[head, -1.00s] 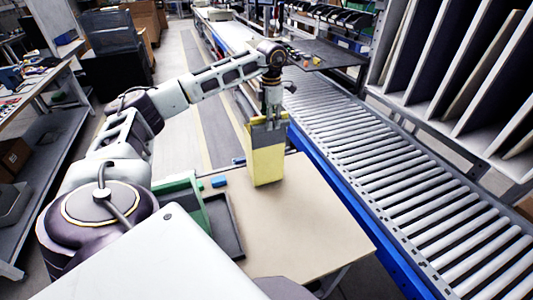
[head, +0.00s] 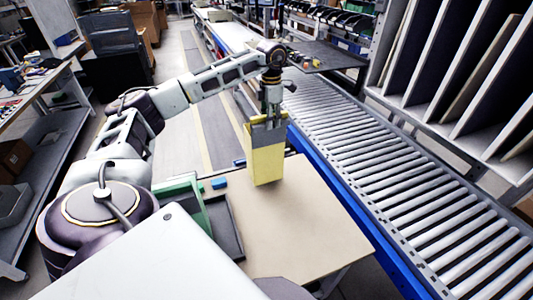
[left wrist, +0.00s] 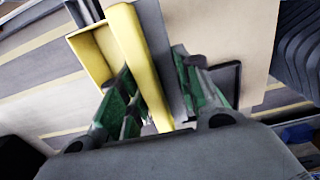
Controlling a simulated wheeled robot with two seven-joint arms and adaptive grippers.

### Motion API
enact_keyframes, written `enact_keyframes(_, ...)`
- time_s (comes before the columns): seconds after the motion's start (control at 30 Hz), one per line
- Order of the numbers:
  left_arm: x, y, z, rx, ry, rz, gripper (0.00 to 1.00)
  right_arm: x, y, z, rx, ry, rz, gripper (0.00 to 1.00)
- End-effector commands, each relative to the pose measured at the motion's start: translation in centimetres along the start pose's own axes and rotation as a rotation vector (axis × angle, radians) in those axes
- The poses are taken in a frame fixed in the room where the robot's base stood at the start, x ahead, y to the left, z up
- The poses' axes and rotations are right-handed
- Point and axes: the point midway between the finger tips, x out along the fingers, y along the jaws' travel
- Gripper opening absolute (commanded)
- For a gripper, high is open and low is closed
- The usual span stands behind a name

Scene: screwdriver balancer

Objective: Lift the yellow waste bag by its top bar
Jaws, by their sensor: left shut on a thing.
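The yellow waste bag (head: 266,163) stands upright at the far edge of the tan table in the head view, with a grey part along its top. My left gripper (head: 268,121) points down over the bag and is shut on its top. In the left wrist view the yellow top bar (left wrist: 142,65) runs lengthwise under the gripper, with the bag's yellow side (left wrist: 92,52) beside it. The gripper hides part of the bag's top. I cannot tell whether the bag's base touches the table. My right gripper is not in view.
The tan table (head: 285,235) is clear in front of the bag. A green bin (head: 187,190), a dark tray (head: 224,225) and a small blue object (head: 219,183) lie to its left. A roller conveyor (head: 400,170) runs along the right.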

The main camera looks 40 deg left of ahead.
Motion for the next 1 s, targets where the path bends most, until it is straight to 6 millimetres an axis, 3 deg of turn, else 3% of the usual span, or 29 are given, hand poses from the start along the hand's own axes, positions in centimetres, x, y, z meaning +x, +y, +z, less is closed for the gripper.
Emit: enact_keyframes(1.0,-0.1,4.2,0.0,-0.001,-0.001,0.000,0.10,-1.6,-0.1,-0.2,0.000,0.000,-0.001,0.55)
